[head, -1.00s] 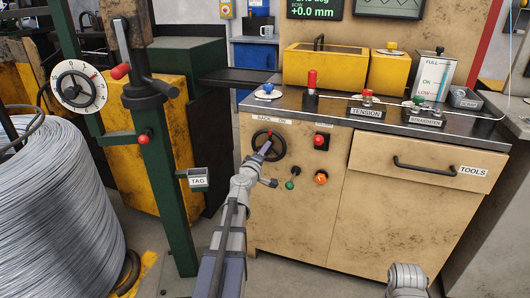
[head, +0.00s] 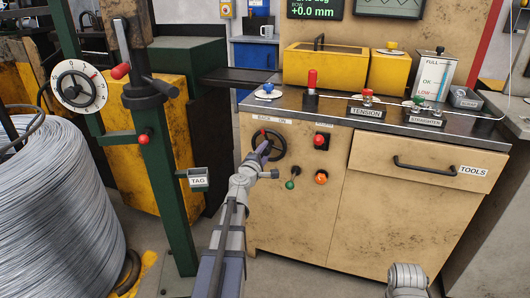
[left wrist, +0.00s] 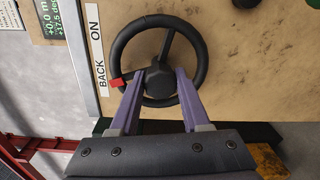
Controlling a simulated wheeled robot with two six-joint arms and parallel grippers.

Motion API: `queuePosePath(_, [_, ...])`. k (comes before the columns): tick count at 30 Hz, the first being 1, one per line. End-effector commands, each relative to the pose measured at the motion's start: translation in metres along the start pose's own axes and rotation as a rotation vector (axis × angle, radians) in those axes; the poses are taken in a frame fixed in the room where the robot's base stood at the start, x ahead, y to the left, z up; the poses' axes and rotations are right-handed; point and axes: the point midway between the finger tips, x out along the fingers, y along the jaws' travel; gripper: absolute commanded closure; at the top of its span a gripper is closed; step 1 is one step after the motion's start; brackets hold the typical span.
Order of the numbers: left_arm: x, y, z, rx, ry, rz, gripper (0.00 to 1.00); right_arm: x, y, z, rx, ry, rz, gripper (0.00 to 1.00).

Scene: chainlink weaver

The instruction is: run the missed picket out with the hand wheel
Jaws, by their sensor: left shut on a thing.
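The black hand wheel (head: 279,148) is on the tan cabinet front, under the BACK / ON label. In the left wrist view it fills the upper middle (left wrist: 203,60), with a red mark (left wrist: 122,80) on its rim. My left gripper (head: 264,147) reaches it from the front. Its two purple fingers (left wrist: 159,75) sit on either side of the central hub (left wrist: 158,88), shut on it. The screen (left wrist: 51,20) beside it reads about +17.5 degrees in the wrist view; the head view shows +0.0 mm. I cannot make out the missed picket.
A red button (head: 321,140), a green button (head: 290,185) and an orange button (head: 321,178) sit close right of the wheel. A green post with a TAG holder (head: 198,181) and a wire coil (head: 55,210) stand left. Floor between post and cabinet is clear.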

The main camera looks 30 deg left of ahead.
Motion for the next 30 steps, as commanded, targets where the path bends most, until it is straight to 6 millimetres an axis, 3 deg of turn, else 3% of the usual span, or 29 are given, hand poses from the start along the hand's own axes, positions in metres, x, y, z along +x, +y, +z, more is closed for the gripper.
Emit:
queuePosePath(9, [-0.0014, -0.0006, -0.0007, 0.002, 0.001, 0.0, 1.0, 0.0005, -0.0001, 0.0, 0.0, 0.0, 0.0, 0.5])
queuePosePath(10, [-0.0015, -0.0006, -0.0007, 0.002, 0.001, -0.001, 0.51, 0.0005, -0.0001, 0.0, 0.0, 0.0, 0.0, 0.5])
queuePosePath(17, [-0.0009, -0.0004, -0.0003, 0.002, 0.0, 0.0, 0.25, 0.0003, 0.0, 0.0, 0.0, 0.0, 0.0, 0.5])
queuePosePath(30, [-0.0098, -0.0002, 0.0002, 0.001, 0.0, 0.0, 0.24, -0.0003, 0.0, 0.0, 0.0, 0.0, 0.0, 0.5])
